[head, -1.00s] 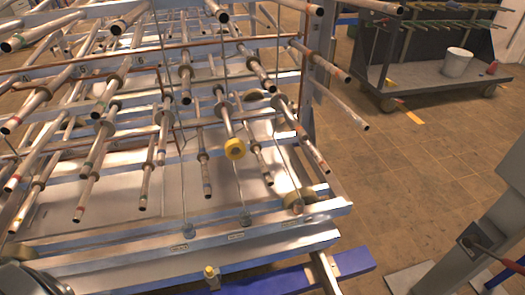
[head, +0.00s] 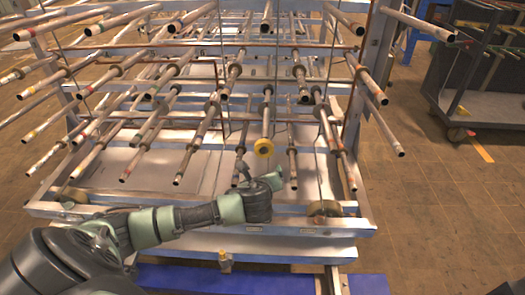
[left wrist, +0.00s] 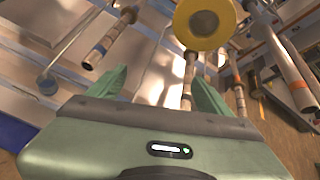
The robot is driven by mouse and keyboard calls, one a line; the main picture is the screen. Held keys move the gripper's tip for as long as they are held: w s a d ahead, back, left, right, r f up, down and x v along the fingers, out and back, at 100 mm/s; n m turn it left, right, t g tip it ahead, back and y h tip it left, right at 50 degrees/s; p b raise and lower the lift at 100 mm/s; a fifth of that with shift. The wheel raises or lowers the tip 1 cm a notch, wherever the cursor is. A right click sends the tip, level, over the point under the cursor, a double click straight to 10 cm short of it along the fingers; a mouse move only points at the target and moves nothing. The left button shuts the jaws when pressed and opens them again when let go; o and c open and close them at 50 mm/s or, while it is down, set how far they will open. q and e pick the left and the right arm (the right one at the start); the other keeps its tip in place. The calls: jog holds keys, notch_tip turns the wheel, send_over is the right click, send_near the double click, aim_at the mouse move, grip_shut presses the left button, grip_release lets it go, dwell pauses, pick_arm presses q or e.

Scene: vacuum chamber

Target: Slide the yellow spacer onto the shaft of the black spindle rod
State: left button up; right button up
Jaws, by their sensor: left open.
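The yellow spacer (head: 263,147) is a thick ring at the near end of a metal rod (head: 267,112) in the middle of the rack. In the left wrist view the spacer (left wrist: 222,36) is large at the top, with a grey round end in its centre. My left gripper (head: 262,178) is just below the spacer and apart from it. Its green fingers are open and empty in the left wrist view (left wrist: 156,82). I cannot tell which rod is the black spindle rod; the rods look grey and brown. My right gripper is out of view.
Many rods jut toward me from the rack on both sides of the spacer. The rack's lower metal rail (head: 315,224) runs under my left arm. A dark cart (head: 490,105) is at the right; the floor between is clear.

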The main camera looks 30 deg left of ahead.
aim_at(264, 147)
pick_arm(q)
jog(key=r+m, duration=0.1)
jog(key=r, duration=0.2)
jog(key=r+m, duration=0.1)
jog(key=r, duration=0.2)
jog(key=s+r+m+t, duration=0.1)
jog(key=r, duration=0.2)
jog(key=shift+s+d+r+y, duration=0.1)
jog(key=shift+d+r+y, duration=0.2)
jog(key=shift+y, duration=0.1)
jog(key=shift+a+r, duration=0.2)
jog(key=shift+r, duration=0.05)
jog(key=p+x, duration=0.1)
jog(key=x, duration=0.5)
jog(key=shift+r+p, duration=0.1)
jog(key=shift+p, duration=0.2)
jog(key=shift+w+a+f, duration=0.25)
jog(key=shift+w, duration=0.35)
jog(key=shift+w+f, duration=0.1)
jog(key=shift+w, duration=0.05)
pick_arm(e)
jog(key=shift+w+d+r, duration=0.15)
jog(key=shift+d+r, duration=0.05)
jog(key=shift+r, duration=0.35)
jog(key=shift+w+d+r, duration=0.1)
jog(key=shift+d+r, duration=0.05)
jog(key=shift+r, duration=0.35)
